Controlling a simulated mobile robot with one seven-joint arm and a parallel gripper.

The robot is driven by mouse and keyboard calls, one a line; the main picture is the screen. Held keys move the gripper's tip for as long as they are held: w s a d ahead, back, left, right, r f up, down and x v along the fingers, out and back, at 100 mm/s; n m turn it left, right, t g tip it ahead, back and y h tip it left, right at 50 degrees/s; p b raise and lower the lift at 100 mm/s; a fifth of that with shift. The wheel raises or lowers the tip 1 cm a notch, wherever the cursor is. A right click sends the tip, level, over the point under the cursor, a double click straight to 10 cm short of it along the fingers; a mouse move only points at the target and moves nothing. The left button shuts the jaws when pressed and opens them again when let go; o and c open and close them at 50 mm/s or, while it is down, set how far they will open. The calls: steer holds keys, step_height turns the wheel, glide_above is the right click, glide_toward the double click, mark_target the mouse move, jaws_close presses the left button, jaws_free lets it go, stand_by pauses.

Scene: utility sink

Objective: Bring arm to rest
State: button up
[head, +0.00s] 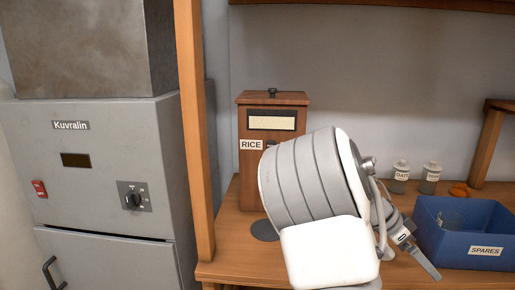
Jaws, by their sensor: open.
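My arm fills the lower middle of the head view as a thick grey and white segmented link, bent in front of the wooden counter. My gripper (411,256) shows at its right side, partly hidden behind the arm. A grey finger points down and right, close to the left side of the blue SPARES bin. The gripper is open, and I see nothing held in it. Whether it touches the bin cannot be told from this view.
A wooden RICE box (272,112) stands behind my arm. The blue bin (486,251), two small labelled jars (400,178) and an orange item (459,190) are at right. A wooden post (194,130) and a grey Kuvralin machine (95,200) stand at left.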

steer(key=s+a+r+n+t+y+p, duration=0.1)
steer(key=s+a+r+n+t+y, duration=0.3)
steer(key=s+a+n, duration=0.4)
steer(key=s+a+r+n+t+y+p, duration=0.1)
steer(key=s+a+r+n+t+y, duration=0.3)
steer(key=a, duration=1.2)
steer(key=s+r+n, duration=0.3)
steer(key=s+n, duration=0.2)
steer(key=s, duration=0.1)
steer(key=shift+r+y, duration=0.25)
steer(key=shift+y, duration=0.15)
